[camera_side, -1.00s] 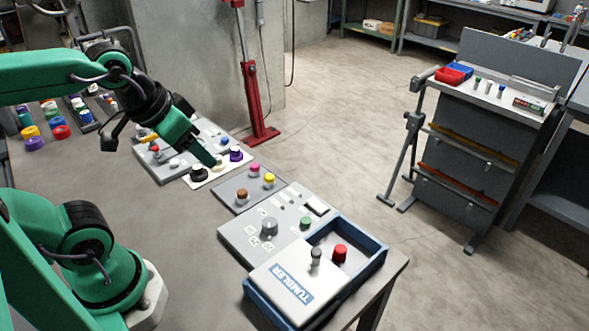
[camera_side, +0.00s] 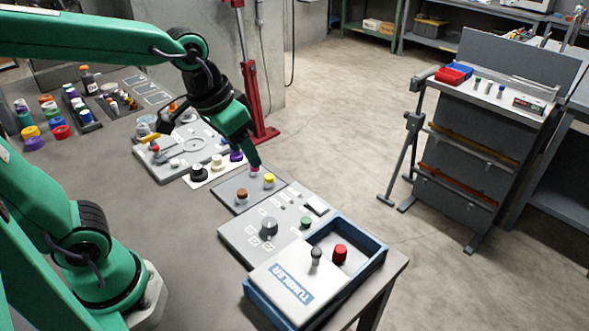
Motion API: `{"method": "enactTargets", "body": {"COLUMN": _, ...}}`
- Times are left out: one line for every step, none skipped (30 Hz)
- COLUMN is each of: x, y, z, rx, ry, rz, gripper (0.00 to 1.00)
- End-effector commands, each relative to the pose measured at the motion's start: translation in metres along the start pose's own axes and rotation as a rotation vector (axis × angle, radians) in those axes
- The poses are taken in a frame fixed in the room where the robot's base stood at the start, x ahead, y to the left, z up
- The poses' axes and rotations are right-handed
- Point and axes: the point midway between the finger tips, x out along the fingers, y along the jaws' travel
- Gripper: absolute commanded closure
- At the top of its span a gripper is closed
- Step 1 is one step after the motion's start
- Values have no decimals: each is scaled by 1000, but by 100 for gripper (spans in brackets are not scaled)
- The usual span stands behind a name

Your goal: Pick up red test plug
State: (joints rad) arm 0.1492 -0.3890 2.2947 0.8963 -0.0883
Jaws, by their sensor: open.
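A red plug (camera_side: 340,253) stands upright in the open part of the blue-rimmed tray marked TUMBLER (camera_side: 374,262), at the table's near right corner. My gripper (camera_side: 256,164) points down over the grey pad (camera_side: 232,191), at the pink plug (camera_side: 254,173), and partly covers it. It is up and to the left of the red plug in the picture, well apart from it. The gap between my jaws is too small to make out, and I see nothing held in them.
A panel with a grey knob (camera_side: 268,226) and a green plug (camera_side: 306,222) lies between my gripper and the tray. Yellow (camera_side: 269,180) and brown (camera_side: 242,194) plugs stand near my gripper.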

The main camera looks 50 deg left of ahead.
Motion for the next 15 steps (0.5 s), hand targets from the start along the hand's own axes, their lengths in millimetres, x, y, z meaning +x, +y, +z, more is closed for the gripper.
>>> {"method": "enactTargets", "body": {"x": 7, "y": 6, "z": -6, "rx": 9, "ry": -21, "rz": 4, "gripper": 48}}
{"method": "enactTargets", "body": {"x": 10, "y": 10, "z": -10, "rx": 12, "ry": -31, "rz": 6, "gripper": 48}}
{"method": "enactTargets", "body": {"x": 15, "y": 14, "z": -14, "rx": 16, "ry": -44, "rz": 8, "gripper": 48}}
{"method": "enactTargets", "body": {"x": 18, "y": 18, "z": -18, "rx": 20, "ry": -53, "rz": 10, "gripper": 48}}
{"method": "enactTargets", "body": {"x": 22, "y": 21, "z": -21, "rx": 24, "ry": -63, "rz": 12, "gripper": 48}}
{"method": "enactTargets", "body": {"x": 27, "y": 26, "z": -25, "rx": 28, "ry": -76, "rz": 13, "gripper": 48}}
{"method": "enactTargets", "body": {"x": 32, "y": 30, "z": -28, "rx": 31, "ry": -87, "rz": 14, "gripper": 48}}
{"method": "enactTargets", "body": {"x": 36, "y": 34, "z": -31, "rx": 35, "ry": -96, "rz": 15, "gripper": 48}}
{"method": "enactTargets", "body": {"x": 42, "y": 39, "z": -35, "rx": 40, "ry": -109, "rz": 16, "gripper": 48}}
{"method": "enactTargets", "body": {"x": 46, "y": 43, "z": -38, "rx": 44, "ry": -119, "rz": 17, "gripper": 48}}
{"method": "enactTargets", "body": {"x": 51, "y": 47, "z": -40, "rx": 47, "ry": -128, "rz": 18, "gripper": 48}}
{"method": "enactTargets", "body": {"x": 57, "y": 53, "z": -43, "rx": 51, "ry": -142, "rz": 18, "gripper": 48}}
{"method": "enactTargets", "body": {"x": 62, "y": 57, "z": -46, "rx": 55, "ry": -151, "rz": 18, "gripper": 48}}
{"method": "enactTargets", "body": {"x": 67, "y": 61, "z": -48, "rx": 59, "ry": -161, "rz": 18, "gripper": 48}}
{"method": "enactTargets", "body": {"x": 74, "y": 67, "z": -50, "rx": 65, "ry": -174, "rz": 18, "gripper": 48}}
